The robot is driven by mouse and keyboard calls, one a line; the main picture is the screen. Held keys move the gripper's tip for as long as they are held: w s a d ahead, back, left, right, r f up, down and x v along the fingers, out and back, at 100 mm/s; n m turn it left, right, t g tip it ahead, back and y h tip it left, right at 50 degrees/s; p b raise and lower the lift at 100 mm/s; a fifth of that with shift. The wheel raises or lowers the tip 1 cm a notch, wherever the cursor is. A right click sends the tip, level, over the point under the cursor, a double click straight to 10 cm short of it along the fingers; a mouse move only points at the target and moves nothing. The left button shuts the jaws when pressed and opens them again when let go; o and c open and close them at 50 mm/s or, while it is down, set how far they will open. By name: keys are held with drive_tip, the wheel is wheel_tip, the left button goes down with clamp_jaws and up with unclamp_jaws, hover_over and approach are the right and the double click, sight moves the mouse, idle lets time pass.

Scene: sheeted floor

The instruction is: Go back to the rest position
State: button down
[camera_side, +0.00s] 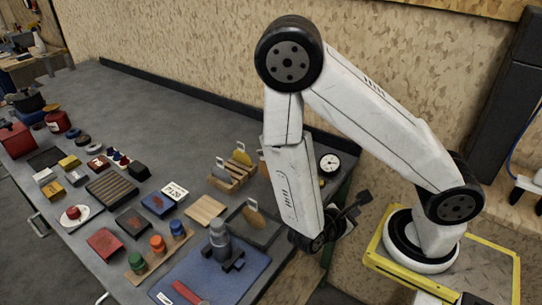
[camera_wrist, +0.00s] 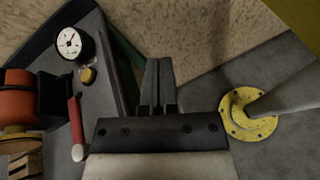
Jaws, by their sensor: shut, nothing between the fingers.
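My gripper (camera_wrist: 158,64) shows in the wrist view with its two dark grey fingers together and nothing between them. It is clear of the grey table (camera_wrist: 103,80), over the gap at the table's end. In the side view my white arm is folded, with its elbow high and the forearm hanging down.
A dial gauge (camera_side: 330,162) stands near the table's right end; the wrist view shows it too (camera_wrist: 71,43), near a red-handled tool (camera_wrist: 76,128). A yellow-flanged post (camera_wrist: 238,123) stands right of my gripper. Blocks, a blue mat (camera_side: 215,275) and slotted wooden racks (camera_side: 233,172) crowd the table.

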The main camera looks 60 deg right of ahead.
drive_tip(key=w+a+r+m+y, duration=0.2)
drive_tip(key=w+a+m+y, duration=0.45)
drive_tip(key=m+y, duration=0.35)
drive_tip(key=w+r+m+t+y, duration=0.2)
drive_tip(key=w+r+t+y, duration=0.1)
drive_tip(key=w+r+t, duration=0.3)
drive_tip(key=shift+w+r, duration=0.3)
drive_tip(key=shift+w, duration=0.25)
